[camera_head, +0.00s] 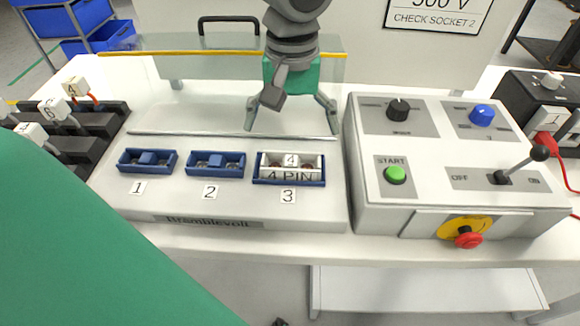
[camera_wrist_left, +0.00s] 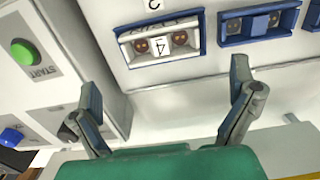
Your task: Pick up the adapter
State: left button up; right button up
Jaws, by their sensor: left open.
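A white piece marked "4" and "4 PIN" (camera_head: 290,168), which looks like the adapter, sits in the blue frame of socket 3 (camera_head: 289,183). It also shows upside down in the left wrist view (camera_wrist_left: 160,44), with two round holes. My left gripper (camera_head: 291,128) is behind socket 3, its two fingers spread wide and pointing down. In the left wrist view my left gripper (camera_wrist_left: 165,78) has nothing between its fingers, and the adapter lies beyond the fingertips, not touched. My right gripper is not in view.
Sockets 1 (camera_head: 147,160) and 2 (camera_head: 215,163) are to the left. A control box (camera_head: 455,165) with a green START button, lever and red stop stands right. Labelled white plugs (camera_head: 75,88) sit in a dark rack at left. A clear panel (camera_head: 190,100) stands behind.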

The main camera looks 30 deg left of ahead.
aim_at(289, 162)
pick_arm(q)
jog(key=f, duration=0.4)
jog(key=shift+w+d+b, duration=0.1)
jog(key=shift+d+b, duration=0.2)
jog(key=f, duration=0.3)
jog(key=a+f+b, duration=0.1)
jog(key=f, duration=0.1)
jog(key=shift+f, duration=0.3)
jog(key=shift+d+r, duration=0.1)
jog(key=shift+d, duration=0.05)
jog(key=shift+c, duration=0.5)
jog(key=shift+d, duration=0.2)
jog(key=c, duration=1.3)
jog(key=shift+s, duration=0.3)
jog(key=c, duration=0.9)
jog(key=shift+s+a, duration=0.1)
jog(key=shift+a, duration=0.05)
grip_shut()
